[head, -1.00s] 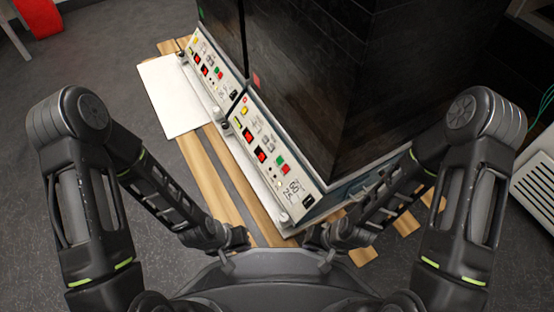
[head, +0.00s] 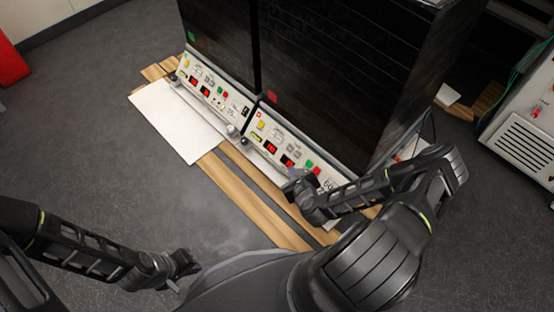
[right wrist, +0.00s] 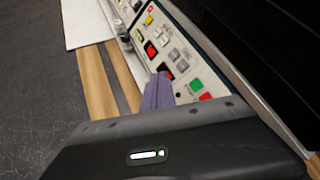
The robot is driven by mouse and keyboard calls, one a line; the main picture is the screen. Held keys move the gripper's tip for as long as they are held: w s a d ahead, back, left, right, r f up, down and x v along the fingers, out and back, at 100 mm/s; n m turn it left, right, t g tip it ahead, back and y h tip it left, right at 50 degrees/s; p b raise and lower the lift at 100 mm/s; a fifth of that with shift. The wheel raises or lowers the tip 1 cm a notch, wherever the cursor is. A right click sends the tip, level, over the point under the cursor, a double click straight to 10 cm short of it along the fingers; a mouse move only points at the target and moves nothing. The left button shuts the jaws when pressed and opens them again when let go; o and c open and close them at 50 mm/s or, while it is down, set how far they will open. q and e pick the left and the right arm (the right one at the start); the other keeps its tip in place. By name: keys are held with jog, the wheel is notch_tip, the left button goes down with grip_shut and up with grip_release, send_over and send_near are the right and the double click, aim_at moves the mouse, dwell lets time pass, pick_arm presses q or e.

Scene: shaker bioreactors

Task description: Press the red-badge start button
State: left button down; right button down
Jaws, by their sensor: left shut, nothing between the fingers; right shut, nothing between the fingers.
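Two dark shaker cabinets stand side by side. The right one (head: 335,75) bears a red badge (head: 272,97), the left one a green badge (head: 191,37). Below the red badge, a pale sloped panel has a green button (head: 309,164) beside a red button (head: 317,171). In the right wrist view the green button (right wrist: 196,85) and red button (right wrist: 205,97) also show; their labels are unreadable. My right gripper (head: 291,184) is shut and empty, just in front of this panel; its purple fingers (right wrist: 158,92) look apart from the green button. My left gripper (head: 184,274) is shut and empty, low at left.
The green-badge cabinet's similar panel (head: 212,88) lies to the left. A white board (head: 178,122) and wooden slats (head: 240,195) lie in front of the cabinets. A pale vented unit (head: 525,125) stands at the right.

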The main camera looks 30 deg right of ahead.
aim_at(306, 166)
pick_arm(q)
jog(key=shift+a+r, duration=0.3)
jog(key=shift+a, duration=0.35)
pick_arm(e)
jog(key=shift+w+d+r+m+h, duration=0.2)
jog(key=shift+d+r+m+h, duration=0.1)
jog(key=shift+m, duration=0.5)
pick_arm(q)
jog(key=shift+w+f, duration=0.1)
jog(key=shift+f, duration=0.05)
pick_arm(e)
jog(key=shift+d+f, duration=0.1)
jog(key=shift+f, duration=0.1)
